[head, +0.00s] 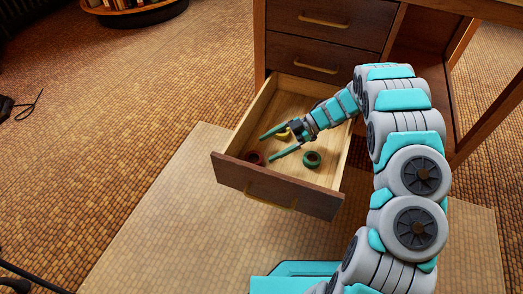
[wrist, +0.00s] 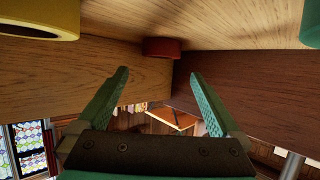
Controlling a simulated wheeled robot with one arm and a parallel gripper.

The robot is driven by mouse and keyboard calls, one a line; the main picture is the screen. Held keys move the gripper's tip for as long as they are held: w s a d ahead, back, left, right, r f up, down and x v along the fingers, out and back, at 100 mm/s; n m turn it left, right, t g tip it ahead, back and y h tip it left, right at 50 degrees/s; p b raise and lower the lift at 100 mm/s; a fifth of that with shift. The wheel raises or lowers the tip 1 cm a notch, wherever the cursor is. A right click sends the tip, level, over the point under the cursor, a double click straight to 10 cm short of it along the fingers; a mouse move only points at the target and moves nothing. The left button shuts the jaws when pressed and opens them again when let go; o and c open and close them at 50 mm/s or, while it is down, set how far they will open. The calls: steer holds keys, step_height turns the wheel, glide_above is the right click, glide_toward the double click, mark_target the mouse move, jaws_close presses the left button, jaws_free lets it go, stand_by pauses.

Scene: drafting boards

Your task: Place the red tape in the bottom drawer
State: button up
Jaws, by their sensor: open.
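The bottom drawer (head: 229,177) is pulled out from the wooden desk. The red tape (head: 254,157) lies on its floor in the front left corner. It also shows in the wrist view (wrist: 161,47), against the corner where two drawer walls meet. My gripper (head: 267,149) is open and empty, reaching into the drawer space with its fingers spread toward the red tape. In the wrist view the tape appears beyond the fingertips, between their lines and apart from them.
A green tape roll (head: 312,159) lies in the drawer right of my gripper. A yellow roll (head: 282,134) lies behind the fingers, partly hidden. The drawer walls stand close around the gripper. Two upper drawers (head: 315,55) are shut. The floor mat left of the drawer is clear.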

steer(key=v, duration=0.7)
steer(key=shift+w+d+r+p, duration=0.1)
steer(key=shift+d+r+p, duration=0.15)
steer(key=shift+p, duration=0.15)
steer(key=shift+c, duration=0.4)
stand_by(0.3)
